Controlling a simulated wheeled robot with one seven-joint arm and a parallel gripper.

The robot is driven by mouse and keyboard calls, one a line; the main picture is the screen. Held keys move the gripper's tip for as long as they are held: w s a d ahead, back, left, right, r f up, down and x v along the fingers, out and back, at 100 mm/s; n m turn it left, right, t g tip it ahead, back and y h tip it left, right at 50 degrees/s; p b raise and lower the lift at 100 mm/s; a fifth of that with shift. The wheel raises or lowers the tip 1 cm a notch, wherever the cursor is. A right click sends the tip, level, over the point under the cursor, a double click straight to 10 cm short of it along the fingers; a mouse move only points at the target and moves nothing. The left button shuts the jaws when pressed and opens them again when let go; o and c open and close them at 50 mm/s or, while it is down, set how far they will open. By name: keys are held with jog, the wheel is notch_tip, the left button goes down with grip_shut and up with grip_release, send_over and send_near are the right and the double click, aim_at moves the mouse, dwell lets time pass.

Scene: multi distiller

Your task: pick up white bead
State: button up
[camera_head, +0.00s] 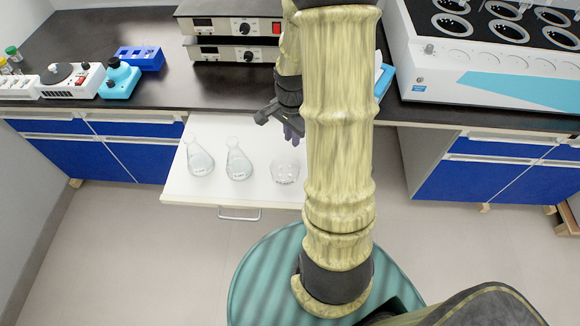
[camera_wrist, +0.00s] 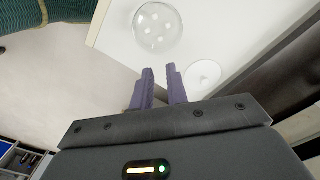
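Several small white beads (camera_wrist: 150,38) lie apart from each other in a round clear glass dish (camera_wrist: 139,17). The dish (camera_head: 285,180) stands on the white surface of a pulled-out drawer, right of two flasks. My gripper (camera_head: 291,138) is above the drawer, a little behind the dish in the head view. In the wrist view my gripper (camera_wrist: 160,68) shows two purple fingers with an empty gap between them, and the dish is beyond their tips. My arm hides the drawer's right part in the head view.
Two glass flasks (camera_head: 200,162) (camera_head: 238,163) with pale contents stand left of the dish. The black bench edge (camera_head: 225,104) runs behind the drawer (camera_head: 188,193). Stacked control boxes (camera_head: 234,53) and a large white machine (camera_head: 480,80) stand on the bench.

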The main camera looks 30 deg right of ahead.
send_over(291, 166)
notch_tip(291, 166, down, 7)
jog(key=shift+d+f, duration=0.1)
dwell(0.3)
jog(key=shift+f, duration=2.55)
grip_shut()
